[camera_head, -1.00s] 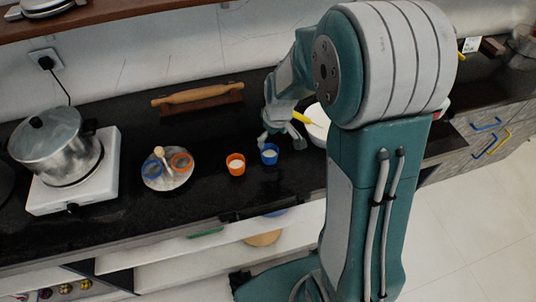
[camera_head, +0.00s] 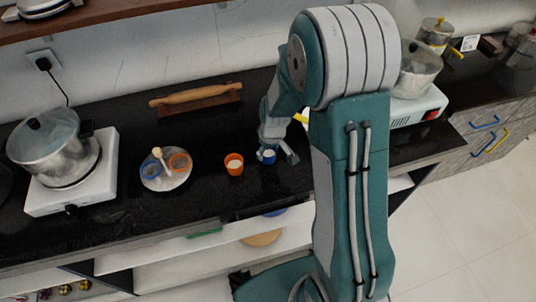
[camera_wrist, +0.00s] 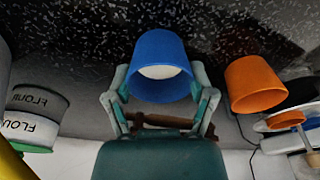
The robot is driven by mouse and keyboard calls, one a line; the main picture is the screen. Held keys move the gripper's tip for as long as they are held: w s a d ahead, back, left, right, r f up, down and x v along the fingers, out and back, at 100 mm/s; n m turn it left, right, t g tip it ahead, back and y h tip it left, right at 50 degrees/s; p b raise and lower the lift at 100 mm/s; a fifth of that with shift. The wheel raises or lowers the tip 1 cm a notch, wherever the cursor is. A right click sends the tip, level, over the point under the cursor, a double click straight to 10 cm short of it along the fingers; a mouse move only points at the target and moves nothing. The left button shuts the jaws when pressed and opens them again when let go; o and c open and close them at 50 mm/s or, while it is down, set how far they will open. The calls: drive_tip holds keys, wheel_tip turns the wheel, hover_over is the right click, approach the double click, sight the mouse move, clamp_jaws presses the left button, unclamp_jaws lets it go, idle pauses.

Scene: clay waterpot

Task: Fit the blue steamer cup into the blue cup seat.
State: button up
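The blue steamer cup (camera_head: 268,158) stands on the dark counter, with pale content inside. My gripper (camera_head: 278,156) is down at it, one finger on each side. In the wrist view the blue cup (camera_wrist: 160,50) sits between the open fingers (camera_wrist: 160,82), which are close to its walls; I cannot tell if they touch it. The blue cup seat (camera_head: 151,169) is a blue ring on a round plate (camera_head: 167,184) to the left, beside an orange ring (camera_head: 180,162).
An orange cup (camera_head: 234,165) stands between the plate and the blue cup, close to my gripper. A rolling pin (camera_head: 196,94) lies behind. A pot (camera_head: 48,146) on a white hotplate (camera_head: 75,185) is at left; another pot (camera_head: 416,75) is at right.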

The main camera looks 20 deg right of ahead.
idle(0.4)
drive_tip(key=shift+r, duration=0.2)
wheel_tip(320, 180, up, 2)
drive_tip(key=shift+a+r, duration=0.1)
drive_tip(key=shift+r, duration=0.05)
drive_tip(key=s+r, duration=0.3)
drive_tip(key=s, duration=0.1)
drive_tip(key=s+d+r, duration=0.1)
drive_tip(key=s+r, duration=0.3)
drive_tip(key=s, duration=0.1)
drive_tip(key=s+d+r, duration=0.1)
drive_tip(key=s+r, duration=0.2)
drive_tip(key=s, duration=0.2)
drive_tip(key=shift+d+r, duration=0.1)
drive_tip(key=shift+r, duration=0.05)
drive_tip(key=shift+w, duration=0.15)
